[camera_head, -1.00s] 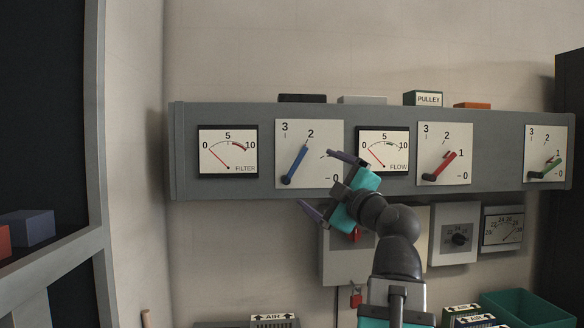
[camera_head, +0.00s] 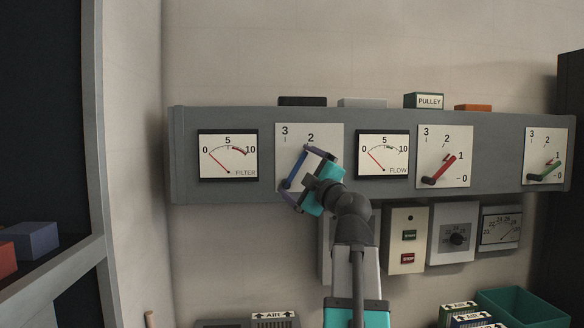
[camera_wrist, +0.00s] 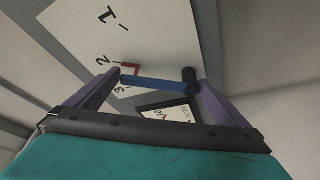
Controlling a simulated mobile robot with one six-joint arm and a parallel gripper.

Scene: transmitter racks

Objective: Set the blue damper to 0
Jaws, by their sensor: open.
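The blue damper's white dial plate (camera_head: 328,136) is on the grey panel, with 3 and 2 readable along its top. Its blue lever (camera_head: 297,172) points up and right, close to the 2, and is partly hidden by my gripper. In the wrist view the lever (camera_wrist: 155,84) runs from a black hub (camera_wrist: 190,76) to a tip near the 2 and 3. My gripper (camera_head: 300,168) is open in front of the dial. In the wrist view its purple fingers (camera_wrist: 160,80) stand at either end of the lever; I cannot tell whether they touch it.
The FILTER gauge (camera_head: 228,155) is left of the dial and the FLOW gauge (camera_head: 382,155) right. A red-lever dial (camera_head: 460,137) and a green-lever dial (camera_head: 538,140) are further right. Boxes, including PULLEY (camera_head: 424,101), stand on the panel top. A switch box (camera_head: 406,218) hangs below.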

